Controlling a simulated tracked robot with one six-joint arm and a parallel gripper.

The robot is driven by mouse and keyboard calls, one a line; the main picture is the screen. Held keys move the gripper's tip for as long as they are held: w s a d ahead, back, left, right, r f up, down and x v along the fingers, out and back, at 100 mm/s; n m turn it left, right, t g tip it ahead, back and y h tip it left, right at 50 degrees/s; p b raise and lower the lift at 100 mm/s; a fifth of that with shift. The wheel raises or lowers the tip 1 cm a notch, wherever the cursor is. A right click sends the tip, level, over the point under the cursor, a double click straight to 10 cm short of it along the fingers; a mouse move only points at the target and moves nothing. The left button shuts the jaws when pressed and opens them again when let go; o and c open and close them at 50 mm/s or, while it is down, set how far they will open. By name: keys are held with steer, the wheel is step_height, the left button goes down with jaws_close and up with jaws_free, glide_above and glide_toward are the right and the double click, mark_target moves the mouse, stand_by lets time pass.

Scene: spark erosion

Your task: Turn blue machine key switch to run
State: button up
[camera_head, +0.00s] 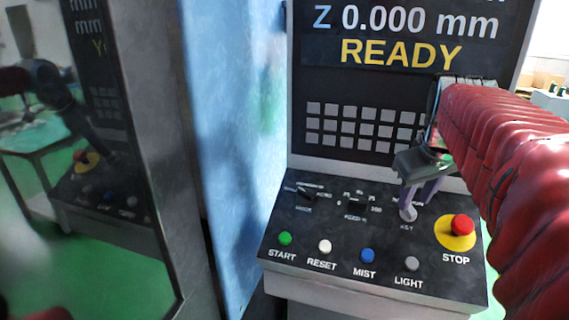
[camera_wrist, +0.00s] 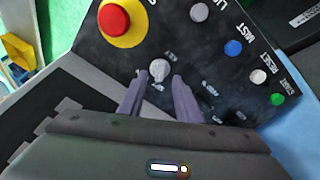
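The key switch (camera_head: 408,212) is a small light grey knob on the sloped black control panel (camera_head: 325,225), with a "KEY" label in front of it. In the wrist view the key switch (camera_wrist: 159,70) sits just beyond the tips of my gripper (camera_wrist: 157,82). My gripper (camera_head: 418,198) is above the panel with its purple fingers pointing down at the key. In the wrist view the two fingers are apart, one on either side of the knob's near edge, with nothing between their lengths. I cannot tell whether the tips touch the knob.
A red STOP button (camera_head: 462,225) on a yellow disc is close right of the key. START (camera_head: 285,239), RESET (camera_head: 324,246), MIST (camera_head: 367,255) and LIGHT (camera_head: 412,264) buttons line the front. Two selector knobs sit left. The screen (camera_head: 400,35) reads READY.

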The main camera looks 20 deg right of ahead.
mark_target(410, 208)
steer(key=shift+x, duration=1.85)
steer(key=shift+c, duration=0.3)
jaws_close()
